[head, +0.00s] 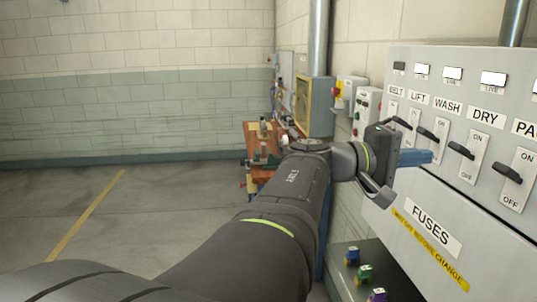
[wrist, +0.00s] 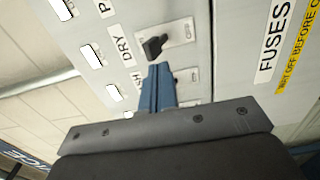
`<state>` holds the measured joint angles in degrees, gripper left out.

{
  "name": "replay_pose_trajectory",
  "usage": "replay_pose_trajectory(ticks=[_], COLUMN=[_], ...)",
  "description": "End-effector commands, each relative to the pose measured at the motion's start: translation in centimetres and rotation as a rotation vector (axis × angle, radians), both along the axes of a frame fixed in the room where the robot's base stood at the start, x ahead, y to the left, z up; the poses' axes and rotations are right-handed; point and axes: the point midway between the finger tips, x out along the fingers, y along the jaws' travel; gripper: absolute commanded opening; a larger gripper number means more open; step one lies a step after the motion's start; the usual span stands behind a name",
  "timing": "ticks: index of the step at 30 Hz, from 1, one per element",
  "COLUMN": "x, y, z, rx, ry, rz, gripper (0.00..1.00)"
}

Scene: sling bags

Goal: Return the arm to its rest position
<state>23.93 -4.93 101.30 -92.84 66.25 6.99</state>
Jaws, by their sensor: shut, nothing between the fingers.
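My arm reaches from the bottom left of the head view toward a grey switch panel (head: 465,75) on the right. My gripper (head: 428,157) has blue fingers, shut and empty, in front of the panel near the LIFT and WASH switches. In the wrist view the shut blue fingers (wrist: 158,72) point at the panel close to the black lever of the DRY switch (wrist: 156,46). I cannot tell whether they touch it.
A FUSES label (head: 437,227) and a yellow warning strip (head: 430,247) are on the panel below the switches. Small coloured objects (head: 364,273) stand on a ledge under it. A cluttered orange workbench (head: 262,145) is farther back. The floor at left (head: 150,215) is clear.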

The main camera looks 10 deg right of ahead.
Motion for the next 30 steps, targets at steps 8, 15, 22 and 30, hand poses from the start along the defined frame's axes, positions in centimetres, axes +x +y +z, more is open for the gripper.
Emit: replay_pose_trajectory(ticks=[8,15,22,30], x=[0.0,0.0,0.0,0.0], y=[-1.2,-3.8,-5.0,-5.0], z=[0.0,0.0,-0.1,0.0], rx=[0.000,0.000,0.001,0.000], ry=[0.001,0.001,0.001,0.000], rz=[-0.003,-0.003,0.000,0.000], gripper=[0.00,0.00,0.00,0.06])
